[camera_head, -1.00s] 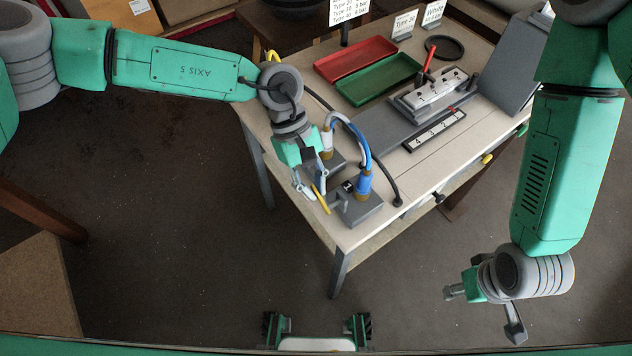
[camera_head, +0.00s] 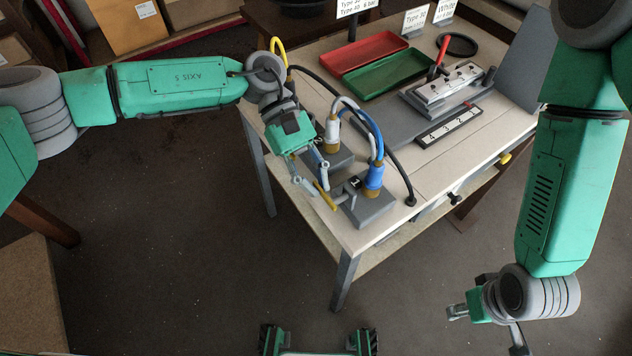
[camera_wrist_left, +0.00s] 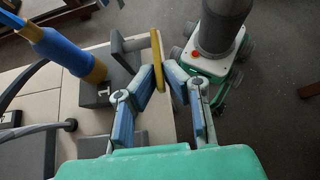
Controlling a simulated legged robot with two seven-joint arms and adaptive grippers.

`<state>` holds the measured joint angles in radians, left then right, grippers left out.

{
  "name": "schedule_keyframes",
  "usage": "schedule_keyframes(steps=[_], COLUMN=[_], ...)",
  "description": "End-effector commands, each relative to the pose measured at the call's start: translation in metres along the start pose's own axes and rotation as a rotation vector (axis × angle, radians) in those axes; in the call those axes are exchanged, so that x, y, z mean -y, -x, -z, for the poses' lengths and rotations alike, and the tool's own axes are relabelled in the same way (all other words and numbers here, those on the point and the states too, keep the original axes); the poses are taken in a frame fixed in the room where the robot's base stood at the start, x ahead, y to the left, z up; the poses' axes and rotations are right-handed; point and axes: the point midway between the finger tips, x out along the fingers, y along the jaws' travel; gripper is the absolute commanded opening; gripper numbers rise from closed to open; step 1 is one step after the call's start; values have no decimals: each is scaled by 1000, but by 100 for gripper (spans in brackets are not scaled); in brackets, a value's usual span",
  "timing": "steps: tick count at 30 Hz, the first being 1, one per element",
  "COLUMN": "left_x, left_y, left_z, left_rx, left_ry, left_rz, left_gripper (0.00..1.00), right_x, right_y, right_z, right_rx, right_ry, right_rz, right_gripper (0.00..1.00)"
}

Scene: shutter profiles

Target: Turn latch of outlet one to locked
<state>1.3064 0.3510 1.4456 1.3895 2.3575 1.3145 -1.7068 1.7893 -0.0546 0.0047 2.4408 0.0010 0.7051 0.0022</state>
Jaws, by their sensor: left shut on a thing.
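The outlet (camera_head: 368,211) at the near left table corner is a grey box with a blue plug (camera_head: 374,177) upright in it. It also shows in the left wrist view (camera_wrist_left: 92,94). Its yellow latch handle (camera_head: 325,196) sticks out on the left side, on a grey stem. My left gripper (camera_head: 314,186) is shut on this handle; in the left wrist view the handle (camera_wrist_left: 158,62) stands between the fingertips. My right gripper (camera_head: 487,328) is empty, fingers spread, away from the table at lower right.
A second outlet (camera_head: 330,160) with a white plug (camera_head: 332,134) stands just behind. Cables arch over both. A red tray (camera_head: 368,53), a green tray (camera_head: 386,74) and a grey fixture (camera_head: 446,88) lie farther back. Open floor lies before the table.

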Motion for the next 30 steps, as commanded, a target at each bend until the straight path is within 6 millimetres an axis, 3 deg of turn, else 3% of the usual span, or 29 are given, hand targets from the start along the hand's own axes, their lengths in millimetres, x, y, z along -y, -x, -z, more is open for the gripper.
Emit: schedule_keyframes(steps=[7, 8, 9, 20, 23, 30], left_x=[-1, -1, -1, 0, 0, -2], left_y=[2, 2, 2, 3, 14, 63], left_z=[1, 1, 1, 0, 0, 1], left_rx=[-3, -3, -3, -3, -3, -3], left_ry=[2, 2, 2, 1, 2, 2], left_rz=[-6, -6, -5, -3, -3, -6], left_gripper=[0, 17, 27, 27, 27, 27], right_x=[0, 0, 0, 0, 0, 0], right_y=[0, 0, 0, 1, 1, 1], right_z=[0, 0, 0, -2, -2, -2], right_rx=[0, 0, 0, -2, -3, -3], right_ry=[0, 0, 0, 0, 0, 0], right_rz=[0, 0, 0, 0, 0, 0], right_gripper=[40, 40, 40, 40, 40, 40])
